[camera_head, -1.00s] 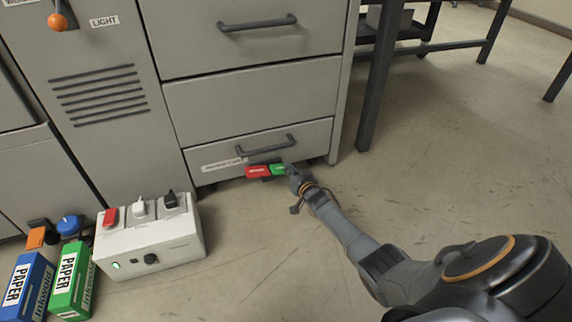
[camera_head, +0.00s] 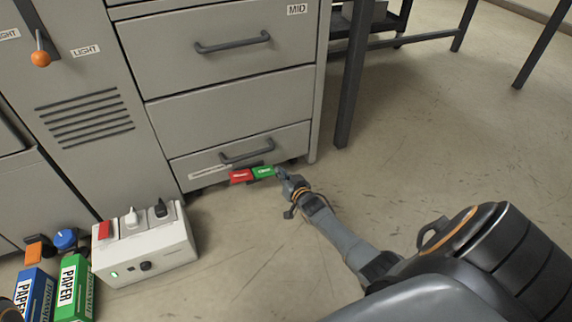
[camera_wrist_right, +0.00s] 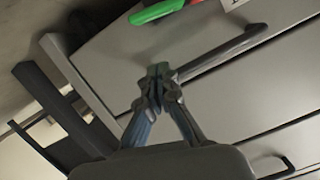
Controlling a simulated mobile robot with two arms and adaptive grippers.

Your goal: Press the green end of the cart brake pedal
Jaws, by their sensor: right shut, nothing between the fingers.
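The cart brake pedal sits low at the foot of the grey cabinet, under the bottom drawer, in the head view. Its red end (camera_head: 240,176) is on the left and its green end (camera_head: 263,172) on the right. My right gripper (camera_head: 281,174) is shut and empty, just right of the green end; whether it touches cannot be told from the head view. In the right wrist view the shut fingertips (camera_wrist_right: 158,72) appear apart from the green end (camera_wrist_right: 157,12), which is at the top edge.
The bottom drawer handle (camera_head: 246,152) is just above the pedal. A white switch box (camera_head: 146,256) stands on the floor at left, beside blue (camera_head: 36,296) and green (camera_head: 76,290) paper boxes. A dark table leg (camera_head: 350,95) is right of the cabinet.

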